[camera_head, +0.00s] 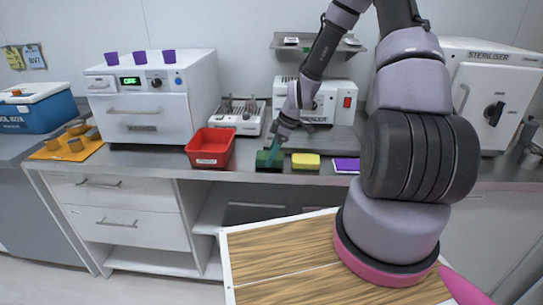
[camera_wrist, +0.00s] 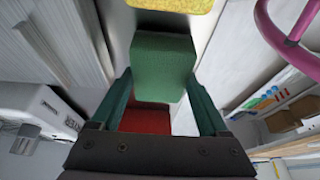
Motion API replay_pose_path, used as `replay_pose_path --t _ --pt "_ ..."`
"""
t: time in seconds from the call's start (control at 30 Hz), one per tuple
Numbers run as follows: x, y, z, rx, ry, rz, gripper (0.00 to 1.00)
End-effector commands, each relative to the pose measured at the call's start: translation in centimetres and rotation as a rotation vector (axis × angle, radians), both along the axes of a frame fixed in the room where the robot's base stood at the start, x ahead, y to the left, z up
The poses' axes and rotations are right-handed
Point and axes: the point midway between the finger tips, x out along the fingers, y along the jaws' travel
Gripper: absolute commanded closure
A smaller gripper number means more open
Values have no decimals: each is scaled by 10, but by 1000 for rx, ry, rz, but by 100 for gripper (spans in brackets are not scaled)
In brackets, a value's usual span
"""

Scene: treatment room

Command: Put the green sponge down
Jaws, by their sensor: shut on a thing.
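The green sponge (camera_head: 264,159) is at the counter's front edge, between the red bin and a yellow sponge in the head view. My gripper (camera_head: 276,150) reaches down to it from above and is shut on it. In the wrist view the green sponge (camera_wrist: 162,62) sits between the two dark green fingers of my gripper (camera_wrist: 163,92). I cannot tell whether its underside touches the counter. The yellow sponge (camera_head: 305,162) lies just right of it and also shows at the top of the wrist view (camera_wrist: 172,4).
A red bin (camera_head: 210,148) stands left of the green sponge. A purple pad (camera_head: 346,165) lies right of the yellow sponge. A rack (camera_head: 238,118) and a white device with a red switch (camera_head: 335,100) stand behind. A wooden-topped table (camera_head: 285,265) is in front.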

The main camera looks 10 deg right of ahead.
Motion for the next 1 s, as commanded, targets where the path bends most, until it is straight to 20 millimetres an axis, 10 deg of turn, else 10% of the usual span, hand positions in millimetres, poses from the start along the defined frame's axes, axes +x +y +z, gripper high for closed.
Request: replay_pose_path --t 0.4,0.43,0.47,1.0 --pt "0 0 -9 0 0 0 100" --pt "0 0 -9 -1 -1 0 10" --pt "0 0 -9 -1 -1 0 0" --pt "-3 -15 29 -3 -7 -3 0"
